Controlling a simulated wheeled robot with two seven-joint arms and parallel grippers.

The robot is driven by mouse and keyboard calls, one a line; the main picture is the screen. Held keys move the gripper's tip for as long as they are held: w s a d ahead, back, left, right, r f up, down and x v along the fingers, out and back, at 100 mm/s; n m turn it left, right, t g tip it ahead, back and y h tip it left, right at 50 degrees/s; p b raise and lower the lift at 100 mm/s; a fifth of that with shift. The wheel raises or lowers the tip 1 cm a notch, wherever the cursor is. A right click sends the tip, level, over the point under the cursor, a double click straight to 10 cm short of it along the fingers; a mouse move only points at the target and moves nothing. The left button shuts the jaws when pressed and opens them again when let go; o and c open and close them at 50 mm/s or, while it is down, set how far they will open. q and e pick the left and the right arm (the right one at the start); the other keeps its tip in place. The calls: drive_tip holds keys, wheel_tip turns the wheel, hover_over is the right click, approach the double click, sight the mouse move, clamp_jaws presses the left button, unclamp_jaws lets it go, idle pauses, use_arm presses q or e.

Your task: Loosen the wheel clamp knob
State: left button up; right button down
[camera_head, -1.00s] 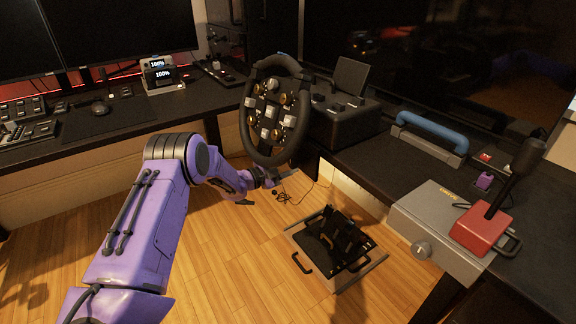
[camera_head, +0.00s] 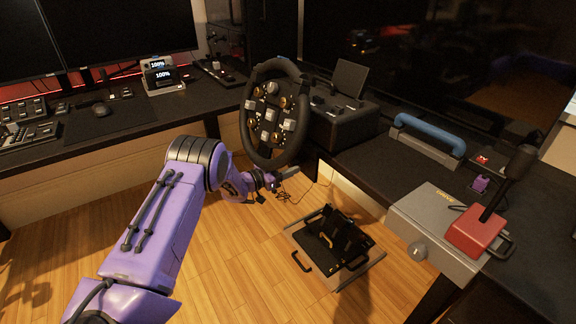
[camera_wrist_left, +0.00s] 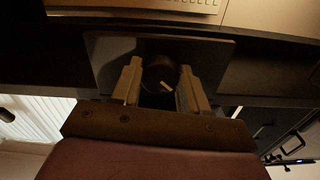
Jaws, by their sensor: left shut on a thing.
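The racing wheel (camera_head: 271,112), black with many buttons, stands at the desk edge in the head view, in front of its black base (camera_head: 340,122). My left gripper (camera_head: 286,175) is below and just right of the wheel rim in the head view. In the left wrist view the clamp knob (camera_wrist_left: 158,74) is a dark round knob with a pale mark, in front of a grey plate (camera_wrist_left: 215,58). The left gripper's fingers are on both sides of it, shut on it. The knob is hidden in the head view. My right gripper is not in view.
A pedal set (camera_head: 336,247) is on the wooden floor below. A grey box (camera_head: 432,225) with a red-based shifter (camera_head: 477,233) and a blue handle (camera_head: 430,133) are on the right desk. Monitors and keyboards are at left.

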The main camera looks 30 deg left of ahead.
use_arm(q)
drive_tip(key=n+p, duration=0.1)
drive_tip(key=n, duration=0.5)
idle(0.6)
drive_tip(key=o, duration=1.1)
drive_tip(key=shift+c, duration=0.2)
drive_tip(key=shift+s, duration=0.1)
drive_tip(key=p+v, duration=0.1)
drive_tip(key=v, duration=0.9)
drive_tip(key=shift+s, duration=0.25)
